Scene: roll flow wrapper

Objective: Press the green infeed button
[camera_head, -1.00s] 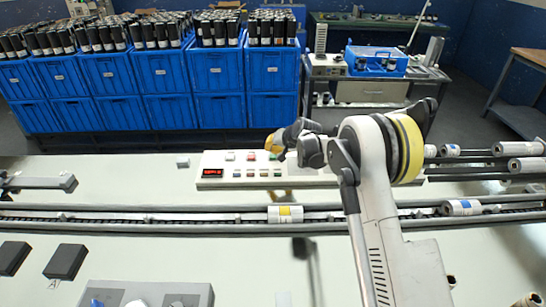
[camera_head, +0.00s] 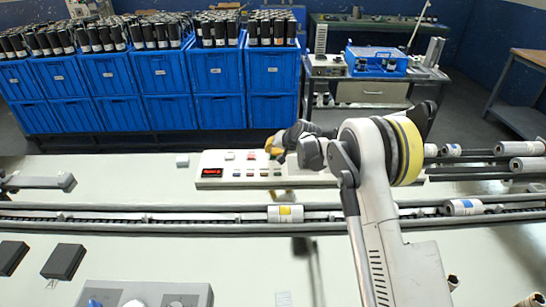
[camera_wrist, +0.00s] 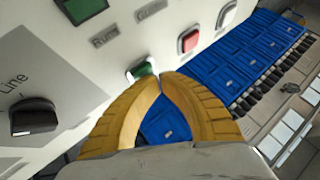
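The white control panel (camera_head: 228,158) stands behind the conveyor, with a red lit display and several small buttons. In the wrist view a green button (camera_wrist: 143,69) with a pale rim sits right at the fingertips of my gripper (camera_wrist: 161,76). The yellow fingers meet at their tips and hold nothing; I cannot tell whether they touch the button. Its label is not visible. In the head view my gripper (camera_head: 275,146) is over the panel's right part and hides some of it.
A red button (camera_wrist: 188,41), a green square (camera_wrist: 83,9) and a black knob (camera_wrist: 33,117) marked "Line" surround the fingers. A roll with a yellow band (camera_head: 286,214) lies on the conveyor in front of the panel. Blue crates (camera_head: 220,70) stand behind.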

